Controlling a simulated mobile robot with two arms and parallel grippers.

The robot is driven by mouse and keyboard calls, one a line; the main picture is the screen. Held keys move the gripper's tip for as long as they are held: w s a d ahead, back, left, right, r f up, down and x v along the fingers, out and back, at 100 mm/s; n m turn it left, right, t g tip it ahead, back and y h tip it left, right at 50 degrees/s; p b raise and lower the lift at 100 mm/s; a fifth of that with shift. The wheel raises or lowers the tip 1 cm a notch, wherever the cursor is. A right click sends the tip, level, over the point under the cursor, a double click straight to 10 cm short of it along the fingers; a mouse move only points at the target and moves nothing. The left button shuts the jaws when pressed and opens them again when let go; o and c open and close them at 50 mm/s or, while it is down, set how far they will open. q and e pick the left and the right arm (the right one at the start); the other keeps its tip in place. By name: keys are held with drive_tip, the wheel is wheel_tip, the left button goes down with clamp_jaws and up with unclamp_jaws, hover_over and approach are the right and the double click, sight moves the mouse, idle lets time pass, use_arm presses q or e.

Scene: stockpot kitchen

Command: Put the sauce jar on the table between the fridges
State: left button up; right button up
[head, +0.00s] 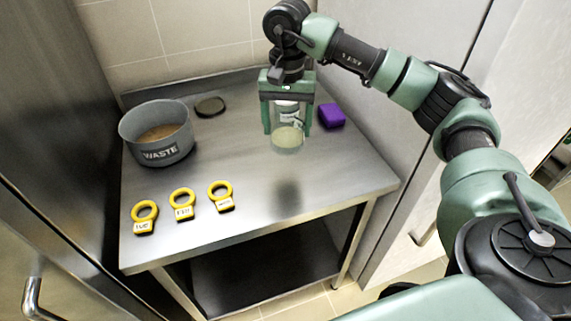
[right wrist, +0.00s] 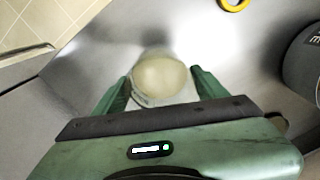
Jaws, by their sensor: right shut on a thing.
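The sauce jar (head: 288,138) is a clear jar with pale contents and a white label. My right gripper (head: 286,127) is shut on it from above, with a green finger on each side. The jar is upright at the back right part of the steel table (head: 258,208); I cannot tell whether its base touches the top. In the right wrist view the jar's round pale top (right wrist: 160,78) shows between the two fingers (right wrist: 155,90). My left gripper is not in view.
A grey pot marked WASTE (head: 157,134) stands at the table's left. A dark round lid (head: 210,106) lies behind it. A purple block (head: 331,116) is right of the jar. Three yellow ring tags (head: 183,203) lie along the front left. The front right of the tabletop is clear.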

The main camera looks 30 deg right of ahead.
wheel_tip(320, 180, down, 9)
drive_tip(key=b, duration=0.5)
drive_tip(key=shift+r, duration=0.1)
drive_tip(key=o, duration=1.9)
wheel_tip(320, 180, up, 12)
drive_tip(key=shift+r+p, duration=0.1)
drive_tip(key=shift+p, duration=0.3)
